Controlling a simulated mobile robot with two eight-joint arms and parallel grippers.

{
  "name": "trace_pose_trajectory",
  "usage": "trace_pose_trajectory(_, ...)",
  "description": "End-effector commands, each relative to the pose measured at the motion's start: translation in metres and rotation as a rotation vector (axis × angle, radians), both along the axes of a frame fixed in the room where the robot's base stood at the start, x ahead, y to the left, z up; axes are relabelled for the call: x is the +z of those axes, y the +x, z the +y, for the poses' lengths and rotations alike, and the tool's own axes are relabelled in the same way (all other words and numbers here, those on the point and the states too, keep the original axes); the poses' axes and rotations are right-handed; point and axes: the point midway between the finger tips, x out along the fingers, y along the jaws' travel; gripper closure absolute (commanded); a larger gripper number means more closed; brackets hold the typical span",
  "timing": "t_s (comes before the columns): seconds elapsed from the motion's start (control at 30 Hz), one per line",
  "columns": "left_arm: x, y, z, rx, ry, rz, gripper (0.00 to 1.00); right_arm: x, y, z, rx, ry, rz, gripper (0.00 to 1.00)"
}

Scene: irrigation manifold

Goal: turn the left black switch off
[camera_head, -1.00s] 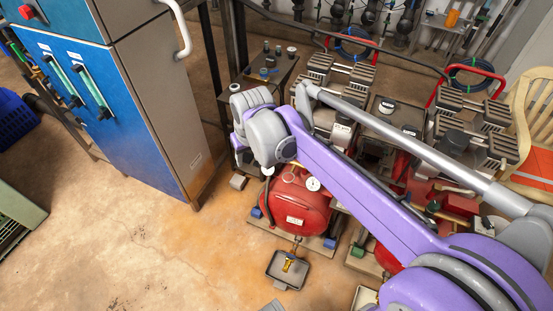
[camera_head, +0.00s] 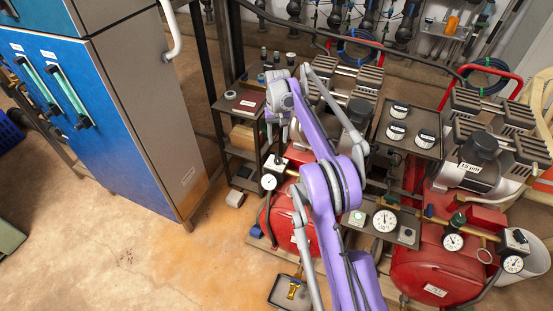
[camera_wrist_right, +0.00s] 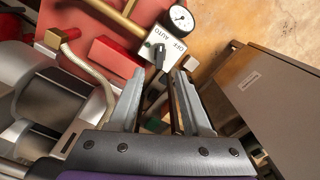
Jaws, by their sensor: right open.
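The left black switch (camera_wrist_right: 160,56) is a small black lever on a pale box marked OFF and AUTO, at the top middle of the right wrist view. In the head view its box (camera_head: 274,164) sits above a small gauge on the left red compressor. My right gripper (camera_wrist_right: 158,90) is open and empty. Its two grey fingers point toward the switch, with the lever between and beyond the tips in the picture. I see no clear contact. In the head view my own arm partly hides the gripper. My left gripper is in neither view.
A round gauge (camera_wrist_right: 180,18) adjoins the switch box. The red tank (camera_head: 312,222) lies below it. A tall blue and grey cabinet (camera_head: 140,120) stands to the left. A similar switch box (camera_head: 515,241) is on the right compressor. Open floor (camera_head: 130,250) lies at lower left.

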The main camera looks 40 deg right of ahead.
Motion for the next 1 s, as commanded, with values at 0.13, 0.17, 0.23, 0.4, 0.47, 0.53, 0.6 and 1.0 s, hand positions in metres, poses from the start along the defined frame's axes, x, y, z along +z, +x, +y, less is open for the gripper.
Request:
trace_pose_trajectory(0.13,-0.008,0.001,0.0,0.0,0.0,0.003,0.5,-0.025,0.0,0.0,0.0,0.001,0.001,0.51)
trace_pose_trajectory(0.17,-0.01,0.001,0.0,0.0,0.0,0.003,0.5,-0.031,0.0,0.0,0.001,0.001,0.001,0.51)
trace_pose_trajectory(0.23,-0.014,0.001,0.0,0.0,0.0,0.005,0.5,-0.045,0.0,0.001,0.001,0.0,0.0,0.51)
trace_pose_trajectory(0.4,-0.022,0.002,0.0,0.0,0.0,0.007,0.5,-0.075,0.0,0.001,0.001,0.0,0.0,0.51)
trace_pose_trajectory(0.47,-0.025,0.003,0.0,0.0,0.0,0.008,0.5,-0.084,0.0,0.001,0.001,0.0,0.0,0.51)
trace_pose_trajectory(0.53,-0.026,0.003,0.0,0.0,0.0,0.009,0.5,-0.091,0.0,0.001,0.001,0.0,0.0,0.51)
trace_pose_trajectory(0.6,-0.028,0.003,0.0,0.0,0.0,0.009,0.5,-0.096,0.0,0.001,0.001,-0.001,-0.001,0.51)
trace_pose_trajectory(1.0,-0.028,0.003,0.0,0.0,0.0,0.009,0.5,-0.101,0.0,0.001,0.001,-0.001,-0.001,0.57)
